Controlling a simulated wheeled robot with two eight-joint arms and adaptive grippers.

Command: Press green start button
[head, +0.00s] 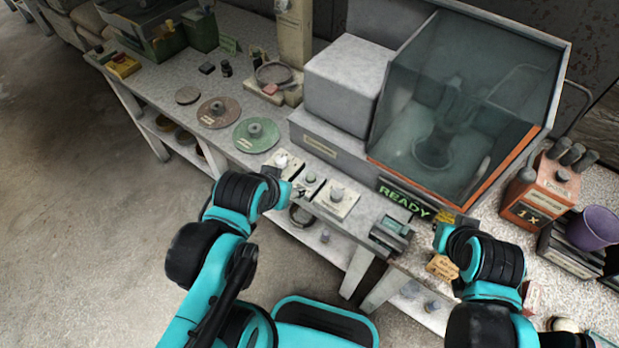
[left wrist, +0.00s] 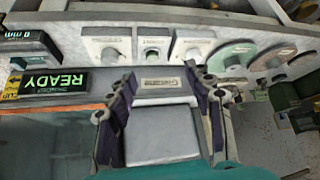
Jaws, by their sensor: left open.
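A row of three small pale panels with round controls stands along the table's front edge. The middle panel (head: 311,180) has a small round button, and the left wrist view shows this button (left wrist: 152,54) with a greenish tint and a green mark beside it. My left gripper (head: 293,188) is at the front of these panels in the head view, its fingers mostly hidden. In the left wrist view my left gripper (left wrist: 160,76) is open and empty, its fingers spread apart with the middle panel beyond them. My right gripper (head: 444,236) is near the table edge at right; its fingers are not clear.
A lit READY sign (head: 404,198) sits below the clear-fronted cabinet (head: 450,110). A green disc (head: 256,135) and a brown disc (head: 218,112) lie left of the panels. An orange box (head: 540,195) and a purple cup (head: 593,228) stand at right.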

